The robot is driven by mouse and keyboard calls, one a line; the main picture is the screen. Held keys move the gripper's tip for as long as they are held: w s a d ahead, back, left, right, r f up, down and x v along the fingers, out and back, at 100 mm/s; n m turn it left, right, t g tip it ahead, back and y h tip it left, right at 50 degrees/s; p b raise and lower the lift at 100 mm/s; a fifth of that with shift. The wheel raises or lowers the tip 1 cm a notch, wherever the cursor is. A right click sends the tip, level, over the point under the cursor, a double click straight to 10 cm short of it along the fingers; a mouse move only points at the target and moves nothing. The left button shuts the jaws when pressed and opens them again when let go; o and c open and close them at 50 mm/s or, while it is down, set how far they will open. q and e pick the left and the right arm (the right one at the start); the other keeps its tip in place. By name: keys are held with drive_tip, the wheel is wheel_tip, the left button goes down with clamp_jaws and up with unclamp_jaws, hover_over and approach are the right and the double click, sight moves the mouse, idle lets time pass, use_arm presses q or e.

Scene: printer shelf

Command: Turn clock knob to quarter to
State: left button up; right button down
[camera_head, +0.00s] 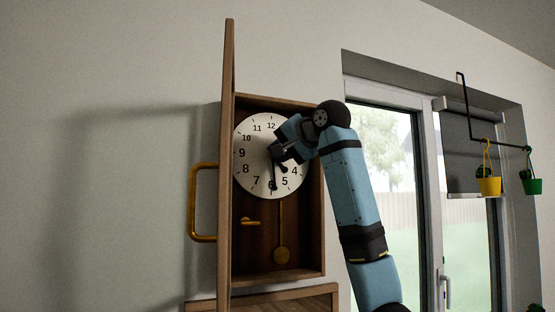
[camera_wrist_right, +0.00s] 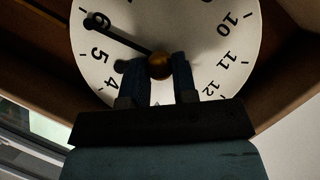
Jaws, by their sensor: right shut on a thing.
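The clock's round white face (camera_head: 256,165) is set in an open wooden case in the head view; it also fills the top of the right wrist view (camera_wrist_right: 205,28). The gold centre knob (camera_wrist_right: 160,66) sits between the two fingers of my right gripper (camera_wrist_right: 159,78), which is shut on it. In the head view my right gripper (camera_head: 275,151) reaches the face from the right and hides its centre. The long black hand (camera_wrist_right: 122,38) points at the 6. A short hand, partly covered by a finger, points between 4 and 5. My left gripper is not in view.
The open door (camera_head: 229,130) stands edge-on at the case's left, with a gold handle (camera_head: 193,203). A pendulum (camera_head: 281,255) and a small gold lever (camera_head: 250,222) are in the case below the face. A window and hanging pots (camera_head: 490,186) are at the right.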

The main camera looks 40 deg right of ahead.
drive_tip(key=m+t+b, duration=0.1)
drive_tip(key=m+t, duration=0.1)
drive_tip(key=m, duration=0.4)
drive_tip(key=m+t+b, duration=0.2)
drive_tip(key=m, duration=0.4)
drive_tip(key=f+m+t+b, duration=0.1)
drive_tip(key=m+t+b, duration=0.1)
drive_tip(key=m, duration=0.4)
drive_tip(key=shift+f+h, duration=0.1)
drive_tip(key=shift+h, duration=0.2)
drive_tip(key=shift+m+t, duration=0.3)
drive_tip(key=shift+m, duration=0.1)
drive_tip(key=c, duration=0.9)
unclamp_jaws()
